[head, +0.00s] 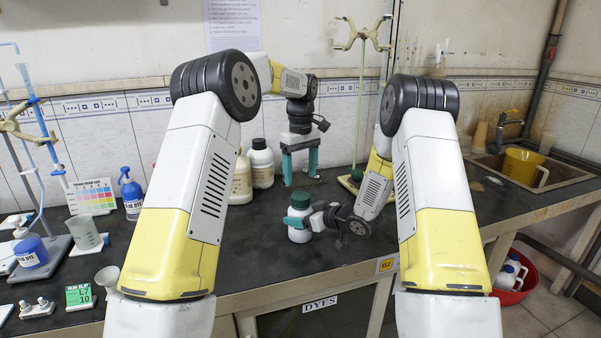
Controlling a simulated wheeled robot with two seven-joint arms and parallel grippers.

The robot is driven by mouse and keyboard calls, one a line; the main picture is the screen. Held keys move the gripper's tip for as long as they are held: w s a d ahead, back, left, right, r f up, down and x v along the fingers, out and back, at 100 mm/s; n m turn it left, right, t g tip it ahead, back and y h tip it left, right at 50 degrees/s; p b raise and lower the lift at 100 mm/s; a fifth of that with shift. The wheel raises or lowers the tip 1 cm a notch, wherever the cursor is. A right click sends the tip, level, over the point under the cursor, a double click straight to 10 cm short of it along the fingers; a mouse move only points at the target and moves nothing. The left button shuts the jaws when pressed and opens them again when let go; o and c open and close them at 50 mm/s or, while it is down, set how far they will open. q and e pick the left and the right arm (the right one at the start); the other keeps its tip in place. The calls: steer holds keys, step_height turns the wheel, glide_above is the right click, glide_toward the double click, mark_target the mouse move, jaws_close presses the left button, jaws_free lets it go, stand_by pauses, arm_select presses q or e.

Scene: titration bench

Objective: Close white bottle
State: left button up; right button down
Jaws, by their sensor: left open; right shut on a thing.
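A small white bottle (299,234) is near the middle of the bench in the head view, upright, towards the front edge. A dark green cap (300,201) shows on top of it; I cannot tell how tightly it sits. My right gripper (298,221) reaches in from the right and is shut on the white bottle, its teal fingers around the upper part just below the cap. My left gripper (300,178) points down behind and above the bottle, its two teal fingers apart and empty.
A blue spray bottle (131,193), a beaker (84,232) and a burette stand (55,250) are at the left. A green-rod stand (358,130) is behind right, and a sink (545,170) far right.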

mark_target(300, 195)
arm_select(q)
steer(key=shift+n, duration=0.4)
steer(key=shift+f, duration=4)
